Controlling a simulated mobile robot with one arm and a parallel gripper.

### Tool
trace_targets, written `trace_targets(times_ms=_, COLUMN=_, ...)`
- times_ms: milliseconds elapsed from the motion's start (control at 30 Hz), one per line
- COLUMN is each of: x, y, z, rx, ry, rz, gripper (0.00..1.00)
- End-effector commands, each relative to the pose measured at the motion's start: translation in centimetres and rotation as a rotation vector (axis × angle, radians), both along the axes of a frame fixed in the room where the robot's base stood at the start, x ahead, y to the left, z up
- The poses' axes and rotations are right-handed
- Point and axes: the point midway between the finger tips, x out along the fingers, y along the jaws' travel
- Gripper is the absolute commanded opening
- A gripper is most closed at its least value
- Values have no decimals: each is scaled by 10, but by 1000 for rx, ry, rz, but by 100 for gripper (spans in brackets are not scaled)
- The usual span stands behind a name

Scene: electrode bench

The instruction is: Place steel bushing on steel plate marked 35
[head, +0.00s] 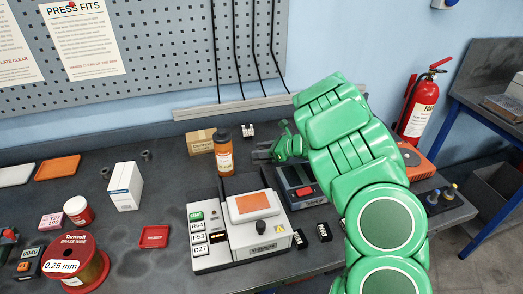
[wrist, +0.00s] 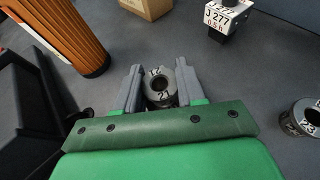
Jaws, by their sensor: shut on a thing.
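My gripper (wrist: 160,78) is shut on a grey steel bushing (wrist: 163,97) with a round hole and a white label that seems to read 21. One finger is on each side of it. In the head view my gripper (head: 264,151) is low over the bench, behind the white and grey device; the bushing cannot be made out there. I cannot tell from the wrist view whether the bushing touches the bench. I cannot make out a steel plate marked 35 in either view.
Another ring, labelled 23 (wrist: 303,117), lies at the right of the wrist view. A block marked J 277 (wrist: 227,17) and a cardboard box (wrist: 147,8) are beyond. An orange bottle (head: 223,152) stands left of my gripper. Dark bench (head: 180,195) is bare between the white box and the device.

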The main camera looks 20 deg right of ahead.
Motion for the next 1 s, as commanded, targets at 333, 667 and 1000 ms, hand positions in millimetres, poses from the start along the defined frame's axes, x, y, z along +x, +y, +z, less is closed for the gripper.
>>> trace_targets(times_ms=333, x=0, y=0, z=0, rx=0, ry=0, rz=0, gripper=64)
trace_targets(times_ms=667, x=-5, y=-8, z=5, rx=-1, ry=0, rz=-2, gripper=64)
trace_targets(times_ms=1000, x=-30, y=-40, z=22, rx=-2, ry=0, rz=-3, gripper=64)
